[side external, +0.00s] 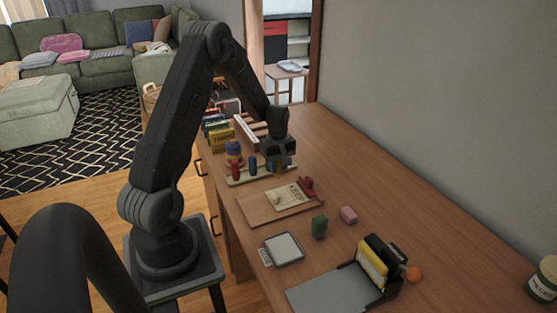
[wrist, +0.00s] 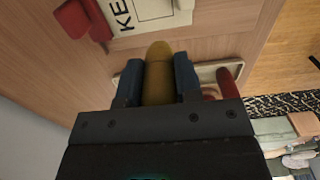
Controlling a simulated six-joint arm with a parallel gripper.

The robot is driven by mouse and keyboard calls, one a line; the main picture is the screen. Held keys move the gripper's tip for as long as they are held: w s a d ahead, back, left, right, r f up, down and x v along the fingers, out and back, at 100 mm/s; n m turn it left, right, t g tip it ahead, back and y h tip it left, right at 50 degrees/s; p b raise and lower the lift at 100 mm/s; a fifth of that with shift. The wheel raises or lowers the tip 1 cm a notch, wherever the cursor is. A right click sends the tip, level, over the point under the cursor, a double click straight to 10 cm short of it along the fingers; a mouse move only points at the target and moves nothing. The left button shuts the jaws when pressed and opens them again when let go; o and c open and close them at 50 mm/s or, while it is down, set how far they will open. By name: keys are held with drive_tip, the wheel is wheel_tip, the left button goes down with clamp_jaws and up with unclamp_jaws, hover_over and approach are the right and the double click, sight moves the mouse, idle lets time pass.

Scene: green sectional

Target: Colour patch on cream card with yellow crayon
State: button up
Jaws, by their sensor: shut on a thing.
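My gripper (side external: 279,167) is low over the crayon tray (side external: 233,181). In the wrist view its two fingers (wrist: 158,82) are shut on the thick yellow crayon (wrist: 158,60), one on each side, with its rounded end showing past them. I cannot tell whether the crayon is clear of the tray. The cream card (side external: 288,198) lies on a wooden board (side external: 258,210) in front of the tray; it has dark print and a pale patch. A red clamp-like piece (side external: 307,185) is at its right edge. In the wrist view part of the card (wrist: 145,12) shows, lettered "KE".
A red crayon (side external: 236,170) and a blue one (side external: 253,167) stand at the tray's left. Boxes and books (side external: 221,137) are behind. A green block (side external: 319,227), a pink block (side external: 348,214) and a grey-topped pad (side external: 284,249) are nearer. The wall bounds the right side.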

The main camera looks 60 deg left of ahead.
sight(280, 177)
drive_tip(key=shift+f, duration=2)
drive_tip(key=shift+d+f, duration=0.2)
drive_tip(key=shift+f, duration=0.3)
drive_tip(key=shift+d+f, duration=0.2)
drive_tip(key=shift+f, duration=0.25)
drive_tip(key=shift+d, duration=3.65)
drive_tip(key=shift+a, duration=3.9)
drive_tip(key=shift+w+a, duration=0.15)
drive_tip(key=shift+a, duration=0.1)
drive_tip(key=shift+w+d, duration=0.25)
drive_tip(key=shift+d, duration=3.8)
drive_tip(key=shift+a, duration=3.9)
drive_tip(key=shift+a+r, duration=0.15)
drive_tip(key=shift+r, duration=3.85)
